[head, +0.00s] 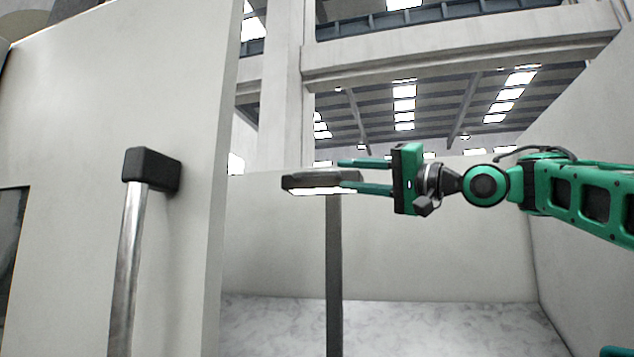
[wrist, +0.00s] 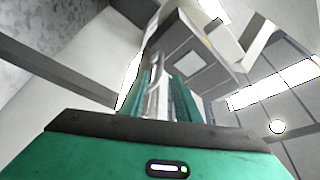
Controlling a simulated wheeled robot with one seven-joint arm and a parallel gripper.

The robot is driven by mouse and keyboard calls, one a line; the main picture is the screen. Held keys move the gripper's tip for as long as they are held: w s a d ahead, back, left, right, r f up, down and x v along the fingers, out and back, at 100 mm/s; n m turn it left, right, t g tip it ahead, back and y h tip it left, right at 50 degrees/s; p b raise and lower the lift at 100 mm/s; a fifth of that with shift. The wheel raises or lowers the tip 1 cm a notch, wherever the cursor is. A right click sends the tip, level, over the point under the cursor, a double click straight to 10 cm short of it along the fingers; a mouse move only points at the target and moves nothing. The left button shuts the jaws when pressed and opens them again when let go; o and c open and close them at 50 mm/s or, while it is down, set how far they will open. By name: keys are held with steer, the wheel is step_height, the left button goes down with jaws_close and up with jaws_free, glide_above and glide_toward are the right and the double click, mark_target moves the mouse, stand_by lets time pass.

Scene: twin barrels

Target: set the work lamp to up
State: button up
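The work lamp has a flat grey head (head: 305,181) on a dark upright post (head: 334,270), with a bright white strip along its underside. The head looks about level. My gripper (head: 342,175) comes from the right, its two green fingers apart, one higher and one lower. The lower finger crosses in front of the lamp head's right end; the upper one shows just above it. In the wrist view, the grey lamp head (wrist: 186,48) lies past the fingers (wrist: 165,88), and a thin pale bar (wrist: 156,72) shows between them. I cannot tell whether the fingers touch it.
A pale wall panel (head: 80,90) with a metal rail (head: 127,260) and black bracket (head: 152,170) stands close on the left. A low pale wall (head: 430,240) runs behind the lamp, and another wall (head: 600,120) stands right. The marbled floor (head: 440,325) around the post looks clear.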

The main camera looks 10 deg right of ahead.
mark_target(318, 173)
steer(key=x, duration=0.9)
steer(key=shift+w, duration=0.1)
jaws_close()
